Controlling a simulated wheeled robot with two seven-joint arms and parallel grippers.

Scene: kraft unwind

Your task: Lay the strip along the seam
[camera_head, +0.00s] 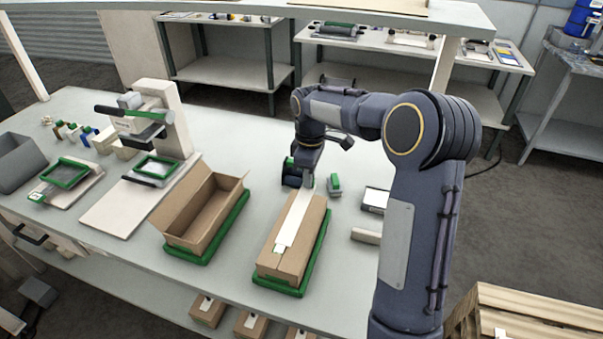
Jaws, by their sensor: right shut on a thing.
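A closed cardboard box (272,258) sits in a green tray (312,268) at the middle of the table. A pale strip (293,222) runs lengthwise over the box top, roughly along its middle line. Its near end reaches close to the box's near edge. I cannot tell whether it touches the cardboard all along, and the seam under it is hidden. My right gripper (308,182) is at the far end of the box, shut on the strip's far end; its fingertips are small and partly hidden. My left gripper is not in view.
An open, empty cardboard box (207,212) stands left of the closed one. A press-like device (160,120) stands further left.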

